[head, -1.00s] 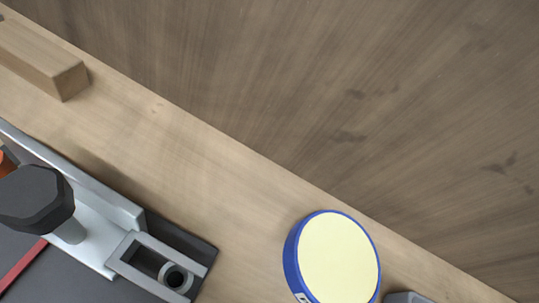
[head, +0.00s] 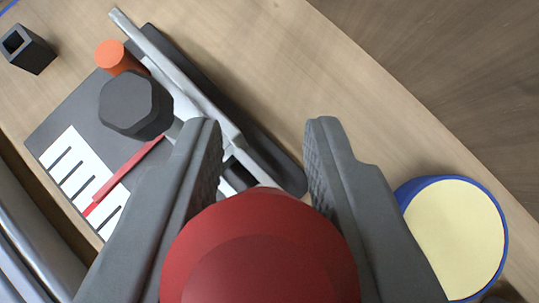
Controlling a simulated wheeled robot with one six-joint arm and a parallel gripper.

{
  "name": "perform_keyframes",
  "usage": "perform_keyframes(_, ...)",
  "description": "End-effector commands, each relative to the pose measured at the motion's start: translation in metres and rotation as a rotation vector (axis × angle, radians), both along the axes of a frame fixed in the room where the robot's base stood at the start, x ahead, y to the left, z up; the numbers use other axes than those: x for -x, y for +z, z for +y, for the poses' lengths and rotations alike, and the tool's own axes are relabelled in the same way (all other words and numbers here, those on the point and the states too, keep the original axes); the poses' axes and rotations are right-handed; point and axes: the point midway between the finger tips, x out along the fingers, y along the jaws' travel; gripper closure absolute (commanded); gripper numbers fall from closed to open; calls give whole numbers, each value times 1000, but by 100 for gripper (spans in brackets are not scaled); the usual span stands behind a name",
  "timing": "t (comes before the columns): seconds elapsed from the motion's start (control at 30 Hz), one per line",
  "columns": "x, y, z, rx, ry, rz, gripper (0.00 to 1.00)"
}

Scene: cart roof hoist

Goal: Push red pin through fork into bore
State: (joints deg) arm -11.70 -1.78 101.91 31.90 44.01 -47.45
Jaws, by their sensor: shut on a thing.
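My gripper (head: 264,150) is shut on the red pin (head: 260,255), whose broad rounded red head fills the bottom middle of the view between the two grey fingers. The fingertips lie over the far end of a silver bar assembly on a dark base plate. The fork (head: 262,172) shows as a pale slotted end of that assembly, just beyond the pin head. The pin head hides much of the fork. The bore is hidden, and the pin's shank cannot be seen, so I cannot tell whether its tip touches the fork.
A black knob (head: 135,105) stands above the dark base plate (head: 62,118), beside an orange cylinder (head: 118,57). A white comb-patterned panel (head: 78,172) and a red strip (head: 125,174) lie left. A blue-rimmed cream disc (head: 455,240) is right. Bare wood lies at top.

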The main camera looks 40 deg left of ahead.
Motion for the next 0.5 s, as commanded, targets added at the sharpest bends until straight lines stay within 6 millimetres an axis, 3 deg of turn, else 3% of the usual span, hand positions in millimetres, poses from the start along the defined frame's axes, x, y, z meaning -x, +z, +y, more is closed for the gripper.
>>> perform_keyframes(0.5, 0, -30, 0, -1, -1, 0, 96)
